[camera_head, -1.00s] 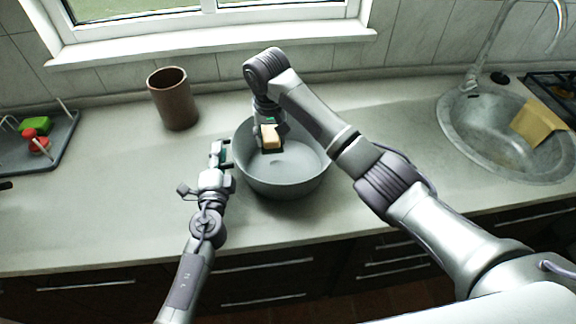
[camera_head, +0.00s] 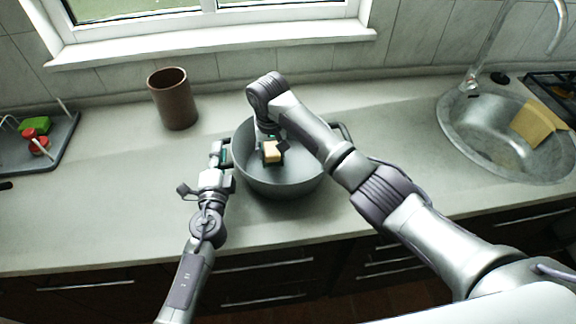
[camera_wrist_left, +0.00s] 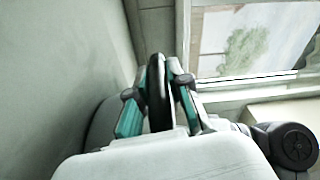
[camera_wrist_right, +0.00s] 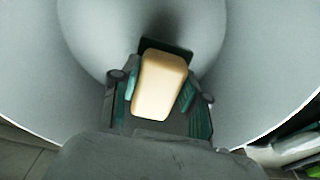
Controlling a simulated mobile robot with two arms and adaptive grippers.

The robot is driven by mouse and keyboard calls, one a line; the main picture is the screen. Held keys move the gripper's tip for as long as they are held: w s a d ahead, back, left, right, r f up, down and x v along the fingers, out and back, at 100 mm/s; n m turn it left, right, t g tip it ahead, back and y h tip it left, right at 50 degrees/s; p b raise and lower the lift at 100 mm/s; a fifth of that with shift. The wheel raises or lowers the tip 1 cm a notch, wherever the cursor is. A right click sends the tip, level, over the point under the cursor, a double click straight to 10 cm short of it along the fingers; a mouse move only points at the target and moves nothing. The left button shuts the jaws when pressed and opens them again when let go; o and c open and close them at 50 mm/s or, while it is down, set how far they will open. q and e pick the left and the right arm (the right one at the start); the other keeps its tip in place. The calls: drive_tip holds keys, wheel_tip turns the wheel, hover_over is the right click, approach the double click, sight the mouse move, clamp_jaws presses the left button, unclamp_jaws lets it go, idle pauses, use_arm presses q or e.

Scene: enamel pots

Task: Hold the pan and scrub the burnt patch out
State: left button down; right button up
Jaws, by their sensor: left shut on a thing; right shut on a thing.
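The grey pan (camera_head: 285,183) stands on the counter below the window. My left gripper (camera_head: 222,154) is shut on the pan's left handle, which shows as a dark loop (camera_wrist_left: 157,98) between the fingers in the left wrist view. My right gripper (camera_head: 272,147) reaches down into the pan, shut on a scrubber (camera_wrist_right: 160,85) with a tan block top and a dark green base. The scrubber (camera_head: 271,154) is at the pan's inside floor; I cannot tell whether it touches. No burnt patch shows; the scrubber and right gripper hide part of the floor.
A brown pot (camera_head: 173,98) stands behind and left of the pan. A grey tray (camera_head: 60,150) with green and red items lies far left. A sink (camera_head: 470,135) with a yellow cloth (camera_head: 540,122) is at the right.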

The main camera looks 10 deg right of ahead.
drive_tip(key=shift+f, duration=1.5)
drive_tip(key=shift+d, duration=0.75)
drive_tip(key=shift+s+a+f, duration=0.1)
drive_tip(key=shift+a+f, duration=0.2)
drive_tip(key=shift+a, duration=0.45)
drive_tip(key=shift+r, duration=0.1)
wheel_tip(320, 180, up, 13)
drive_tip(key=shift+r, duration=0.1)
drive_tip(key=shift+d, duration=0.15)
